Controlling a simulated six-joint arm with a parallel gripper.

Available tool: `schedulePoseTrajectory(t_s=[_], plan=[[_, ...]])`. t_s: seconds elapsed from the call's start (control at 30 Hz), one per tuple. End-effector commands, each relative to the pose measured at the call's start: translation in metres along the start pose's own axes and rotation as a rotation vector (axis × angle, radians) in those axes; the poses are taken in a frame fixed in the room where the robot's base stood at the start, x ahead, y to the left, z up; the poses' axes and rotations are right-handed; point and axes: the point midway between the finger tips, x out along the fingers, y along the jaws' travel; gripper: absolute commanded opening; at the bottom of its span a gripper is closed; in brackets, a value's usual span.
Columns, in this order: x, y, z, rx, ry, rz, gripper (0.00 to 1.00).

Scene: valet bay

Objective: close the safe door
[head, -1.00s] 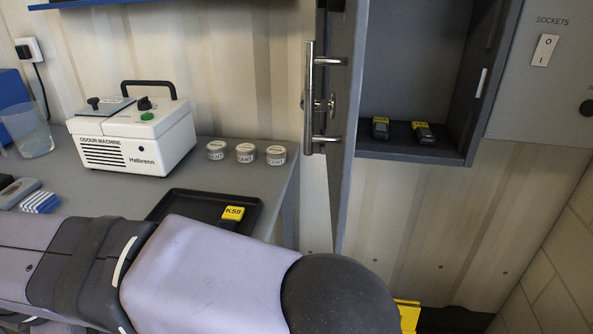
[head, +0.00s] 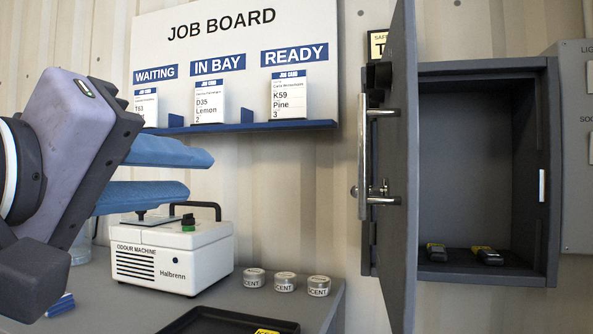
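The grey safe (head: 470,68) is on the wall at the right in the head view. Its door (head: 402,200) stands wide open at the safe's left side, seen nearly edge-on and swung toward me. A silver bar handle (head: 363,150) is on the door's left-facing side. Two dark key fobs with yellow labels, the left one (head: 436,252) and the right one (head: 487,256), lie on the safe's floor. My gripper (head: 202,174) is at the left, well apart from the door. Its two blue fingers are spread, with nothing visible between them.
The white odour machine (head: 175,262) stands on the counter below my gripper. Several scent tins (head: 285,281) and a black tray (head: 215,323) are to its right. The job board (head: 235,60) with cards is behind. A grey panel (head: 577,180) is right of the safe.

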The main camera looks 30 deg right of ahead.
Motion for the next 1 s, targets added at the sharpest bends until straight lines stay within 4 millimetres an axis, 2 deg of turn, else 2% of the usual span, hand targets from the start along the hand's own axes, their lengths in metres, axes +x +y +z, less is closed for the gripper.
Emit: schedulePoseTrajectory(t_s=[0.03, 0.1, 0.2, 0.27, 0.4, 0.5, 0.77, 1.0], plan=[[0.004, 0.031, 0.016, 0.133, -0.047, 0.069, 0.27], [0.006, 0.067, 0.04, 0.307, -0.105, 0.17, 0.27], [-0.001, 0.102, 0.068, 0.524, -0.16, 0.313, 0.27], [-0.007, 0.112, 0.077, 0.632, -0.169, 0.385, 0.27], [-0.01, 0.112, 0.084, 0.783, -0.168, 0.413, 0.27], [-0.01, 0.112, 0.085, 0.834, -0.159, 0.418, 0.27], [-0.008, 0.112, 0.085, 0.853, -0.153, 0.419, 0.27], [0.004, 0.116, 0.088, 0.851, -0.153, 0.42, 0.27]])
